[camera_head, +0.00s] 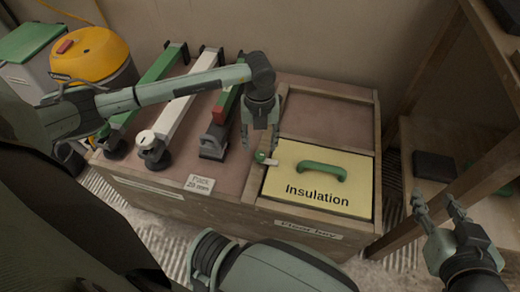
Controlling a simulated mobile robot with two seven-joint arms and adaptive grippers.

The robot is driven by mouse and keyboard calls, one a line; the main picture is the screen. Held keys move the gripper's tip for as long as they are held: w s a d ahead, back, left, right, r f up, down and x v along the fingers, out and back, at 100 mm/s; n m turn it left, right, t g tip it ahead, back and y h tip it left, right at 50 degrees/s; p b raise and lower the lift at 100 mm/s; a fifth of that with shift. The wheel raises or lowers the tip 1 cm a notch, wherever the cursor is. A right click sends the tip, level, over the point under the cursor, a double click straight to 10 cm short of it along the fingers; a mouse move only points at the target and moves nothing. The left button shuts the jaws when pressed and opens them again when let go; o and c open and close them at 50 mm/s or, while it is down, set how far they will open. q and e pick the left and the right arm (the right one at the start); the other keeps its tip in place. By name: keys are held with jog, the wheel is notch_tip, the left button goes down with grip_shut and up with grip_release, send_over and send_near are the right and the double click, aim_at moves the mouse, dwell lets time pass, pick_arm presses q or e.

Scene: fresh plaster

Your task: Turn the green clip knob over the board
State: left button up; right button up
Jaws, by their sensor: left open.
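The green clip knob (260,157) sits on the wooden divider at the left edge of the yellow board (316,202) marked "Insulation". A short pale tab (271,162) points right from the knob to the board's edge. Whether it overlaps the board is too small to tell. The board lies in the front right bay and has a green handle (321,170). My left gripper (260,149) points down with its fingers apart, one on each side just above the knob. I cannot tell whether they touch it. My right gripper (434,202) is open and empty at the lower right.
Green, white and dark long tools (180,105) lie on the box top (235,178) to the left. A label (199,184) reads "20 mm". A wooden shelf (400,210) stands close beside my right gripper.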

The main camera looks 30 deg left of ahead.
aim_at(260, 155)
pick_arm(q)
notch_tip(260, 155, up, 7)
jog(key=shift+r, duration=0.15)
jog(key=shift+s, duration=0.1)
dwell(0.5)
